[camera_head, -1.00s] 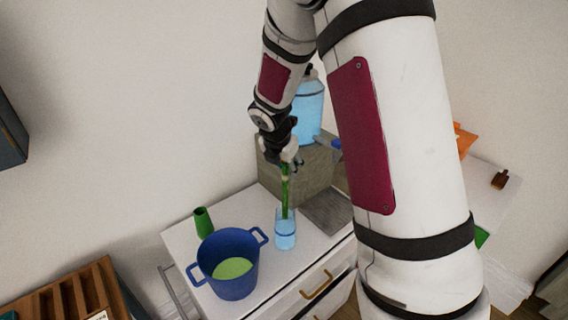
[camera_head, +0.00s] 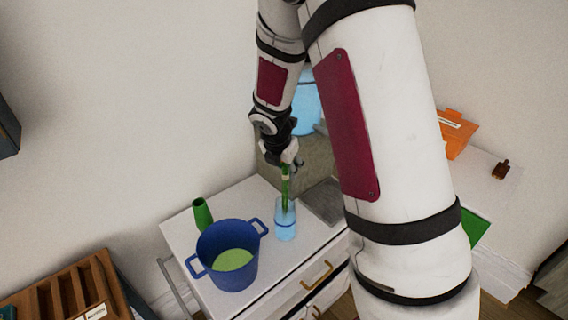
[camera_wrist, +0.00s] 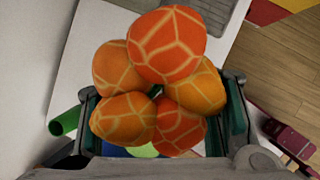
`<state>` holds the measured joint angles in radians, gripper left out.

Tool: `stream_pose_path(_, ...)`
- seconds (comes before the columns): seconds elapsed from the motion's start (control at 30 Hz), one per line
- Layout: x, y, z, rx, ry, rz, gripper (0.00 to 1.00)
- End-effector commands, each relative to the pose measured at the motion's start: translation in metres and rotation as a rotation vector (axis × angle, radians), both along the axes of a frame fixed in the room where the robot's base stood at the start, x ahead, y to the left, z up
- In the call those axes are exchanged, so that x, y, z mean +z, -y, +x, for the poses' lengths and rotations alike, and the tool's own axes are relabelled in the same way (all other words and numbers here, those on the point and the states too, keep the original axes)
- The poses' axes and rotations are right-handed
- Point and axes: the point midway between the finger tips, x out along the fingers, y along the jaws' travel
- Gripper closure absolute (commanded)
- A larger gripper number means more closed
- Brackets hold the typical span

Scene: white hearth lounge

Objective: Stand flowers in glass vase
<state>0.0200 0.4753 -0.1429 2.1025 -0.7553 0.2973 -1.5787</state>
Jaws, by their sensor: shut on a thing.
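The flowers are a bunch of orange blooms with pale veins (camera_wrist: 160,85), filling the middle of the wrist view. Their green stems (camera_head: 285,184) hang nearly upright below my gripper (camera_head: 290,160) in the head view. My gripper (camera_wrist: 162,112) is shut on the stems, with its fingers on both sides of the bunch in the wrist view. The clear blue-tinted glass vase (camera_head: 286,231) stands upright on the white cabinet (camera_head: 265,285). The lower stem ends appear inside the vase mouth. The blooms are hidden by my gripper in the head view.
A blue two-handled pot (camera_head: 228,271) with green contents stands left of the vase. A green bottle-like vase (camera_head: 202,216) stands behind the pot. A grey block (camera_head: 310,160) with a blue water container (camera_head: 306,105) is behind my gripper. A wooden rack (camera_head: 75,296) is at lower left.

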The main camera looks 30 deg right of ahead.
Motion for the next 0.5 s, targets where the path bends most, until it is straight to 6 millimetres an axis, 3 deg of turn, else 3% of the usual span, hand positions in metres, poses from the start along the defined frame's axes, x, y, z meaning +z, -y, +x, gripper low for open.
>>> stream_pose_path(0.5, -0.019, 0.000, 0.001, 0.000, 0.000, 0.000, 1.00)
